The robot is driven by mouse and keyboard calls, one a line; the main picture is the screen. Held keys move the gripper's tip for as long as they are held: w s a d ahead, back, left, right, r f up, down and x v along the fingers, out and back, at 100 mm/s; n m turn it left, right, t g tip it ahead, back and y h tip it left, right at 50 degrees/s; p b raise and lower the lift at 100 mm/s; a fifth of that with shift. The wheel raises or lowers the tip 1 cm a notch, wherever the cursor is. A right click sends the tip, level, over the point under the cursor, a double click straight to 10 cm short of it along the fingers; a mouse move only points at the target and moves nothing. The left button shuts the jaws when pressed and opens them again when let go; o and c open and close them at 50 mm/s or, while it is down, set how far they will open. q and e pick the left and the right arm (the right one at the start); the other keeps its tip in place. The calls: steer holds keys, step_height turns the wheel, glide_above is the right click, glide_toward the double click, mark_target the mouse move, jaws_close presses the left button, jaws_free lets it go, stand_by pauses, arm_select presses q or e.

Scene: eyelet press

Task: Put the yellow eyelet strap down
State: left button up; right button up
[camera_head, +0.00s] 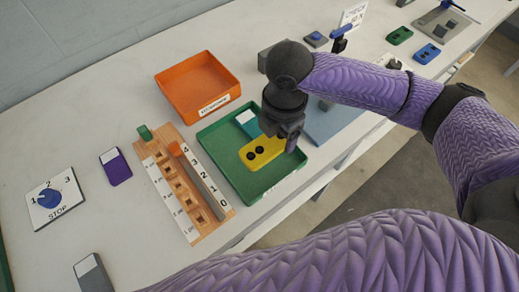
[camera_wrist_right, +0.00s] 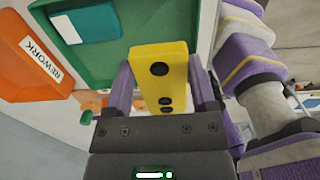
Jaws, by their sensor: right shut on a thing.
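The yellow eyelet strap (camera_head: 270,147) has dark round eyelets in it. My right gripper (camera_head: 288,138) is shut on it, and holds it over the green tray (camera_head: 232,175). In the right wrist view the strap (camera_wrist_right: 150,62) sits between the two purple fingers (camera_wrist_right: 163,88), with the green tray (camera_wrist_right: 108,68) behind it. I cannot tell whether the strap touches the tray floor. A teal and white piece (camera_head: 247,119) lies in the tray beside the strap. My left gripper is not in view.
The orange REWORK bin (camera_head: 178,98) stands behind the green tray. A wooden slotted rack with numbers (camera_head: 160,172) is to its left. The tray's front floor is bare.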

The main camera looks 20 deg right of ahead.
mark_target(277, 161)
step_height(277, 161, down, 9)
steer(key=b, duration=0.3)
steer(key=shift+s, duration=0.15)
steer(key=shift+r, duration=0.2)
steer(key=o, duration=1.2)
steer(key=shift+f, duration=0.15)
steer(key=shift+c, duration=0.2)
steer(key=r+p, duration=0.2)
steer(key=r, duration=0.4)
steer(key=r+p, duration=0.2)
steer(key=r, duration=0.4)
steer(key=shift+w+p, duration=0.2)
steer(key=shift+p, duration=0.2)
steer(key=shift+r, duration=0.15)
